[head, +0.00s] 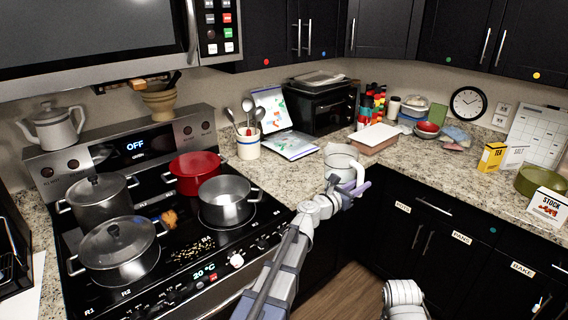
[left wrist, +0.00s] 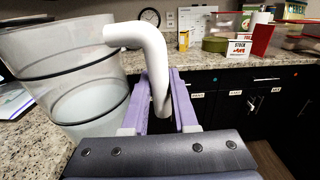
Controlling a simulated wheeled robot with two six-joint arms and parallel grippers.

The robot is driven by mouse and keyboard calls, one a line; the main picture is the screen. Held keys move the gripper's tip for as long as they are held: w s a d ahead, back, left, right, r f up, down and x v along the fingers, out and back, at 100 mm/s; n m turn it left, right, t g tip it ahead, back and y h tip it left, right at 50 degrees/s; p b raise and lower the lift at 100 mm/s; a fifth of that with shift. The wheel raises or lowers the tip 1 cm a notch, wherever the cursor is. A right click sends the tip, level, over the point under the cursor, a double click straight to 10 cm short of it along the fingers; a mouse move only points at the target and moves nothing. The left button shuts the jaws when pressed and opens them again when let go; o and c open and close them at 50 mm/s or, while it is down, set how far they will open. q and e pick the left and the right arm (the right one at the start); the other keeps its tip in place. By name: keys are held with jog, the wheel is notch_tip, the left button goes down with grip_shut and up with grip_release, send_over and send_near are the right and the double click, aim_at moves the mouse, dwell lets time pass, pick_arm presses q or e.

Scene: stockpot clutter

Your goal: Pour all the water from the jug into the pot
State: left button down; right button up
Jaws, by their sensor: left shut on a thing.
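The clear jug (head: 339,158) stands upright at the counter's front edge, right of the stove; I cannot tell whether it touches the counter. In the left wrist view the jug (left wrist: 70,60) has dark bands, a white handle (left wrist: 152,55) and what looks like water in its lower part. My left gripper (head: 358,187) has its purple fingers (left wrist: 160,98) closed on the handle. An open, lidless steel pot (head: 228,208) sits on the stove's right front burner; its inside looks empty. My right gripper is out of view.
A red pot (head: 194,172) stands behind the steel pot. Two lidded pots (head: 118,251) (head: 99,198) fill the stove's left side. A utensil crock (head: 248,144) and a box with a white top (head: 376,137) stand on the counter behind the jug. Crumbs (head: 192,249) lie on the cooktop.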

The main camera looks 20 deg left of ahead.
pick_arm(q)
jog(key=a+n+y+p, duration=0.1)
jog(key=a+n+y, duration=0.5)
jog(key=a, duration=0.7)
jog(key=a+r+n+g+y, duration=0.1)
jog(key=a+n+y, duration=0.5)
jog(key=a+y, duration=0.5)
jog(key=shift+s+a+r+p, duration=0.2)
jog(key=shift+a+p, duration=0.2)
jog(key=shift+a, duration=0.45)
jog(key=shift+d+r, duration=0.1)
jog(key=shift+r, duration=0.05)
